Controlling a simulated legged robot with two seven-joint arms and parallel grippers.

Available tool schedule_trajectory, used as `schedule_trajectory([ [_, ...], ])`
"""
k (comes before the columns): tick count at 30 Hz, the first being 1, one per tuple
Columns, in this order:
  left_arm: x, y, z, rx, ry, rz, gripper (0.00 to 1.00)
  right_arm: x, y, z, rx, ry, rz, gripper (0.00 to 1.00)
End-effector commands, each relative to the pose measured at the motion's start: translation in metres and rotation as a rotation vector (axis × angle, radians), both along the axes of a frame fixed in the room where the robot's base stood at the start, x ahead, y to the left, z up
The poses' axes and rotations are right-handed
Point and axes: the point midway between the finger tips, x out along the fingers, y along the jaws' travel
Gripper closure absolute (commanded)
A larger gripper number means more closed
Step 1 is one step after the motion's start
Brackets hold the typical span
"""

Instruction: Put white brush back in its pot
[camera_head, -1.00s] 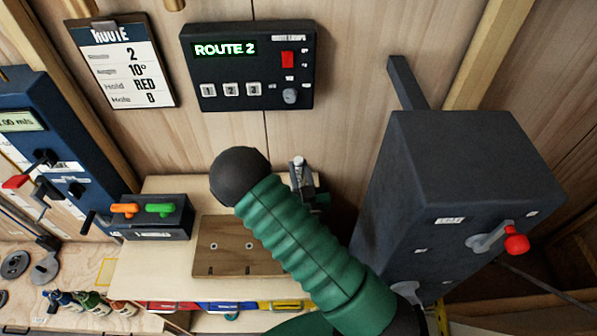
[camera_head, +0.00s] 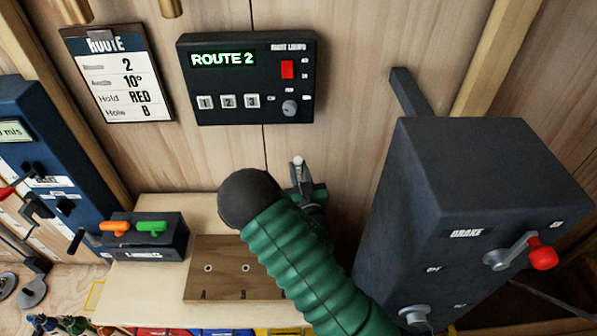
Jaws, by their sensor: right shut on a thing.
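My right arm comes up from the bottom, green and ribbed with a dark round joint. Its gripper (camera_head: 304,188) shows partly behind that joint, in front of the wooden wall. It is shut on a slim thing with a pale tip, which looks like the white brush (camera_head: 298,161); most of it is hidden. I cannot make out the brush's pot. My left gripper is not in view.
A wooden block (camera_head: 220,284) lies on the pale bench, left of my arm. A dark box with orange and green handles (camera_head: 145,240) is further left. A large dark brake box (camera_head: 470,190) stands close on the right. A Route 2 panel (camera_head: 247,78) hangs above.

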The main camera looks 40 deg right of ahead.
Motion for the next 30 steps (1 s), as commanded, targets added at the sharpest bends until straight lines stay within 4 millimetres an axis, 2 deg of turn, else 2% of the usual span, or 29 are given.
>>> schedule_trajectory([
  [1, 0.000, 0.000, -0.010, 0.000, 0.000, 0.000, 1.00, 0.000, 0.000, -0.012, -0.001, 0.000, 0.000, 1.00],
  [3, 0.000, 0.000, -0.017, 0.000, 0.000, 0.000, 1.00, 0.000, 0.000, -0.020, -0.001, 0.000, 0.000, 1.00],
  [15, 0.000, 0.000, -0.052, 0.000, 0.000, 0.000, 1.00, -0.001, 0.000, -0.063, 0.000, -0.002, 0.000, 1.00],
  [28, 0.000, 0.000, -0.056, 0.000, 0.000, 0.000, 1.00, -0.001, 0.000, -0.068, -0.001, -0.001, 0.000, 1.00],
  [29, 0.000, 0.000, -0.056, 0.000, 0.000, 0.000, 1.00, -0.001, 0.000, -0.068, -0.001, -0.001, 0.000, 0.75],
  [30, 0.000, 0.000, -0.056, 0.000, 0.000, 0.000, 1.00, 0.000, 0.000, -0.068, -0.001, -0.001, 0.000, 0.70],
])
